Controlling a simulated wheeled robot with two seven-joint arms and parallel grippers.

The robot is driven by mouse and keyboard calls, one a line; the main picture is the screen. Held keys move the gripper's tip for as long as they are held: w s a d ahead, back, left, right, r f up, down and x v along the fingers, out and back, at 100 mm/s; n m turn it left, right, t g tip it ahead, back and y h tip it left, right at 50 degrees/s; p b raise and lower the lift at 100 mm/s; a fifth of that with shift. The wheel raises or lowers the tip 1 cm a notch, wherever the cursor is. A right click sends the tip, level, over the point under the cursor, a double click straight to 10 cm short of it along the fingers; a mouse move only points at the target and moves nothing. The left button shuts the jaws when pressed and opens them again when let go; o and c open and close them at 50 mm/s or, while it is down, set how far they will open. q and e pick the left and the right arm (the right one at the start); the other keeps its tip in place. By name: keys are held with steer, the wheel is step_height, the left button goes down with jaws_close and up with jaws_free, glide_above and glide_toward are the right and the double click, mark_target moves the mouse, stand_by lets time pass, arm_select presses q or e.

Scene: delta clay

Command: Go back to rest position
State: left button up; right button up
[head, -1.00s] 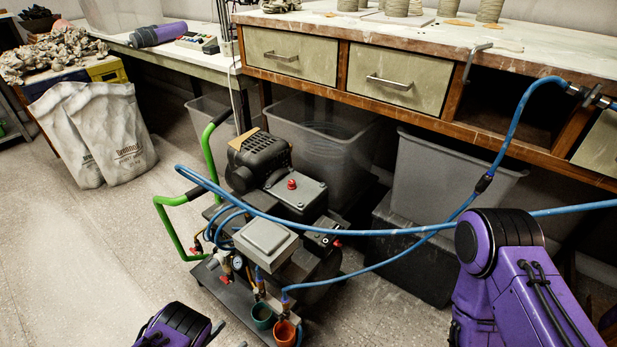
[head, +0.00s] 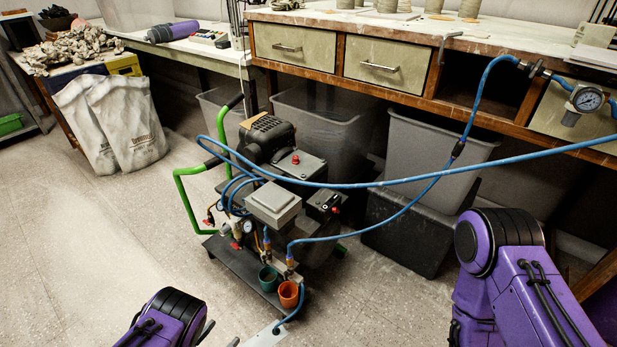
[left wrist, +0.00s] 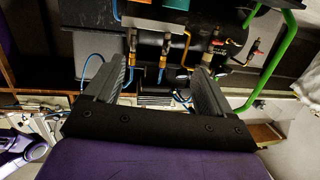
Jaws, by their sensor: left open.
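My left arm (head: 168,318) is purple and black and comes in at the bottom left of the head view. Its gripper is mostly cut off by the lower edge there. In the left wrist view my left gripper (left wrist: 156,86) has its two grey fingers wide apart, with nothing held between them. Beyond the fingers are parts of the compressor, including its green handle (left wrist: 273,65). My right arm (head: 505,275) is folded at the lower right of the head view; its gripper does not show.
A compressor cart (head: 272,205) stands on the floor just beyond my left arm. A blue hose (head: 420,180) runs from it to a gauge (head: 588,99) at the workbench (head: 330,82). Grey bins (head: 425,155) stand under the bench. The floor at left (head: 80,250) is clear.

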arm_select(q)
steer(key=s+a+r+n+g+y, duration=0.1)
steer(key=s+a+n+g+y, duration=0.4)
steer(key=s+a+n+y, duration=0.3)
steer(key=s+d+r+n+g+y, duration=0.1)
steer(key=s+r+n+g+y, duration=0.15)
steer(key=s, duration=0.35)
steer(key=s+d+r+n+g+y, duration=0.1)
steer(key=s+n+g, duration=0.1)
steer(key=s+g, duration=0.3)
step_height(320, 180, down, 9)
steer(key=s+d+b, duration=0.1)
steer(key=s+b, duration=0.2)
steer(key=b, duration=0.6)
arm_select(e)
step_height(320, 180, down, 9)
steer(key=s, duration=0.1)
arm_select(q)
step_height(320, 180, up, 39)
steer(key=w+t+p, duration=0.1)
steer(key=p, duration=3.7)
steer(key=shift+w+a+f+p, duration=0.2)
steer(key=shift+w+a+p, duration=0.1)
steer(key=shift+w+a, duration=0.1)
arm_select(e)
step_height(320, 180, up, 39)
steer(key=shift+w+f, duration=0.2)
steer(key=shift+w, duration=0.2)
